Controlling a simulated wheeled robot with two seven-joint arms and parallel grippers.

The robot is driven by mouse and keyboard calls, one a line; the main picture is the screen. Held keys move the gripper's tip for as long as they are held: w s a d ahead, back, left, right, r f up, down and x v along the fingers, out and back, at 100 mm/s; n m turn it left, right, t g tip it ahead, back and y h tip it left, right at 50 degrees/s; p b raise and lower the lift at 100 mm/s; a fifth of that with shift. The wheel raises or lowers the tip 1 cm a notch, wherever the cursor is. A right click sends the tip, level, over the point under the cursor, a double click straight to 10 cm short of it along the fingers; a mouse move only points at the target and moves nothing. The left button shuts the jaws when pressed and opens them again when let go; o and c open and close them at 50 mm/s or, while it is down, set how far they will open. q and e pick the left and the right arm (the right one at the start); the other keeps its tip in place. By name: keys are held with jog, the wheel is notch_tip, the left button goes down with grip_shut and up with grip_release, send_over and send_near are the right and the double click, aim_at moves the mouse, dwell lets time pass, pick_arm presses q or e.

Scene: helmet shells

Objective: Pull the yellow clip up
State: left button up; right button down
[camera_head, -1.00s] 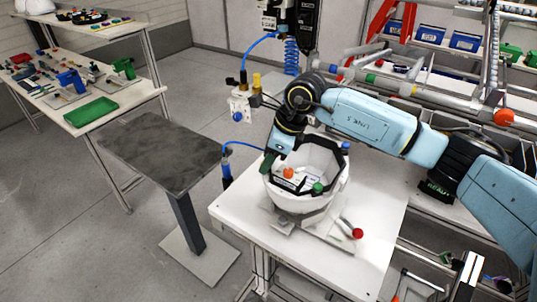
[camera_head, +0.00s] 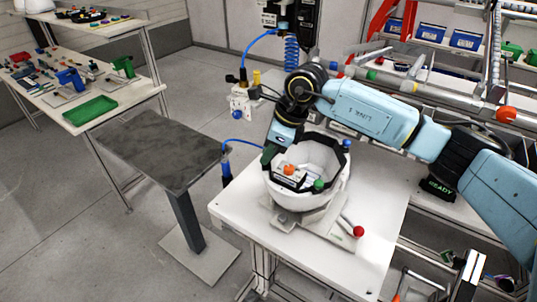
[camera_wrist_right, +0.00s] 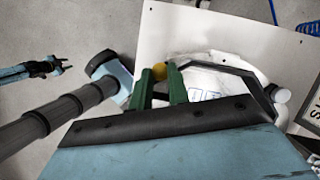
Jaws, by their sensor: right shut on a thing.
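The white helmet shell (camera_head: 300,198) sits open side up on a grey plate fixture on the white table. My right gripper (camera_head: 267,157) is at its left rim, with dark green fingers pointing down. In the right wrist view, the fingers of my right gripper (camera_wrist_right: 160,88) are close around a small yellow rounded piece (camera_wrist_right: 159,71), taken as the yellow clip. Only its end shows beyond the fingers; the rest is hidden. The shell also shows there (camera_wrist_right: 215,78), just right of the fingers. In the head view the clip is hidden.
Orange (camera_head: 288,170), green (camera_head: 319,184) and blue (camera_head: 346,145) knobs are on the shell. A red-ball lever (camera_head: 358,232) stands at the fixture's right. A black-topped stand (camera_head: 160,150) is left of the table.

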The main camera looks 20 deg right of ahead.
jog(key=c, duration=1.3)
grip_release()
jog(key=shift+r, duration=0.2)
jog(key=b+v, duration=0.2)
jog(key=v, duration=1.1)
jog(key=shift+s+d+r+b, duration=0.1)
jog(key=shift+r+b, duration=0.05)
jog(key=shift+b, duration=0.15)
